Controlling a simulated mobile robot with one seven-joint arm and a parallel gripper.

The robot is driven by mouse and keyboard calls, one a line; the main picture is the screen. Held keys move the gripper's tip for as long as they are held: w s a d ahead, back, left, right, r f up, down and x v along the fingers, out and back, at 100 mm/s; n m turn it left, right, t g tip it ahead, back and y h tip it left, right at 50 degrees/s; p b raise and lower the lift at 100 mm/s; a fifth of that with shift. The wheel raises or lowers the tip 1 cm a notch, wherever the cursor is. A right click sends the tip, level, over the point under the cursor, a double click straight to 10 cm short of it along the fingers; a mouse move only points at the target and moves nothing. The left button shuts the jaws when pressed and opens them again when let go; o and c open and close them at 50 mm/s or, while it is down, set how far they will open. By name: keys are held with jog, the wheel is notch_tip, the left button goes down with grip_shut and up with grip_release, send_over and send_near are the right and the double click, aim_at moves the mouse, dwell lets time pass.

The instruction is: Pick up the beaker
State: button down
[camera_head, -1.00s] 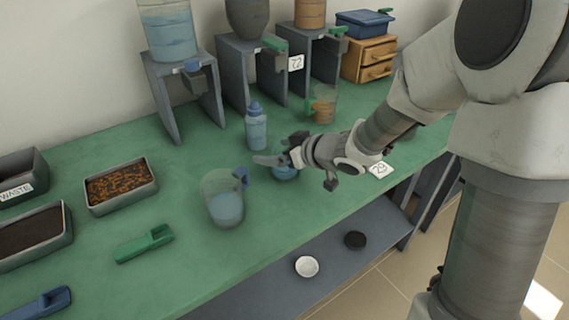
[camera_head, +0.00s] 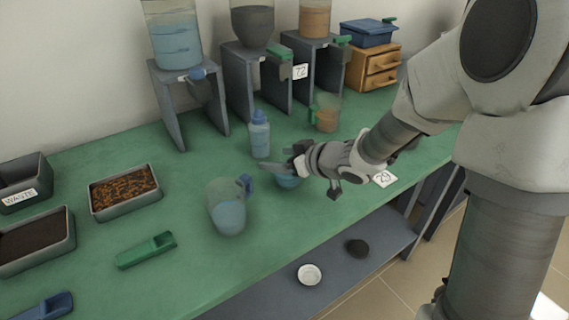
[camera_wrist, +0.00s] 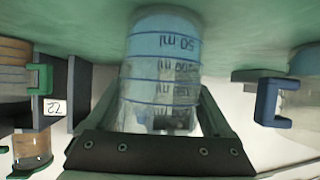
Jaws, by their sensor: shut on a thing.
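The beaker (camera_wrist: 160,75) is a small clear vessel with blue liquid and dark graduation lines, one reading 50 ml. In the wrist view, which is upside down, it stands between the two fingers of my gripper (camera_wrist: 150,118), and they are shut on it. In the head view the beaker (camera_head: 288,182) shows as a bit of blue below my gripper (camera_head: 282,168), which hides most of it. Its base is at or very near the green bench top (camera_head: 165,205); I cannot tell if there is a gap.
A large jug (camera_head: 228,215) with blue liquid and a blue handle stands left of my gripper. A blue-capped bottle (camera_head: 260,138) stands just behind it. An orange-filled jug (camera_head: 327,118) is farther back. A green scoop (camera_head: 147,250) lies on the bench. Dispensers line the wall.

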jog(key=shift+r, duration=0.1)
jog(key=shift+r+p, duration=0.55)
jog(key=shift+r, duration=0.1)
jog(key=w+d+r+p, duration=0.3)
jog(key=d+r+p, duration=0.5)
jog(key=d, duration=0.3)
jog(key=shift+w+r, duration=0.25)
jog(key=shift+r, duration=0.5)
jog(key=shift+c, duration=1.4)
grip_release()
grip_shut()
